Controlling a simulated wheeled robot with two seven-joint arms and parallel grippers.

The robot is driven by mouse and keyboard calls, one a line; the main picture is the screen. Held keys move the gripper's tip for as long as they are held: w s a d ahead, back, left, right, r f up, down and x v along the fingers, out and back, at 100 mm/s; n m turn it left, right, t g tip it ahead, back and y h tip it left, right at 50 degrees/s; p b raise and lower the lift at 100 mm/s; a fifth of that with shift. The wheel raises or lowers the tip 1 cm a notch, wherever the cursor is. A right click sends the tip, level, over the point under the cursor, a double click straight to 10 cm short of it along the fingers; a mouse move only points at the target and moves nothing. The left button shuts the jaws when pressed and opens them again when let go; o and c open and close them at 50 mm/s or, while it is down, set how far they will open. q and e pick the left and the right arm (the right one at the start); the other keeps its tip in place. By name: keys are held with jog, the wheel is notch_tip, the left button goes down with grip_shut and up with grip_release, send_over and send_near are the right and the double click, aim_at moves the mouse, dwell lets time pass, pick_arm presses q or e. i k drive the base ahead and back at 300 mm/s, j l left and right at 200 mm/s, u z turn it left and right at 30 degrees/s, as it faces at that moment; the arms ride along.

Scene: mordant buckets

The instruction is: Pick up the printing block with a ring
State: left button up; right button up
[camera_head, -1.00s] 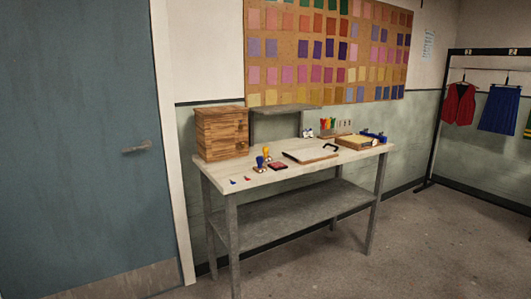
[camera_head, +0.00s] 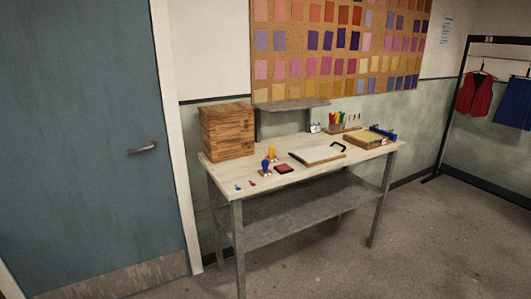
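Neither of my grippers is in view. A printing block with a ring cannot be made out for certain at this distance. On the pale workbench top (camera_head: 225,174) stand a blue-handled stamp (camera_head: 265,167) and a yellow-handled stamp (camera_head: 272,154), close together left of the middle. A small dark-red pad (camera_head: 284,169) lies beside them. A flat white board (camera_head: 312,155) lies at the middle, with a black curved handle (camera_head: 338,146) at its far right. A shallow wooden tray (camera_head: 363,140) with a blue item (camera_head: 384,133) is at the right end.
A wooden drawer box (camera_head: 228,132) stands at the bench's left end. Small blue and red pieces (camera_head: 252,183) lie near the front left corner. A grey raised shelf (camera_head: 292,104) and colourful upright tools (camera_head: 336,119) are at the back. Floor in front (camera_head: 320,270) is clear; a garment rack (camera_head: 455,120) stands right.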

aim_at(271, 158)
jog(key=i+l+u, duration=0.45)
jog(key=i+l, duration=0.4)
jog(key=i, duration=0.4)
jog(key=i+l+u, duration=0.4)
jog(key=i+l, duration=0.7)
jog(key=l, duration=0.15)
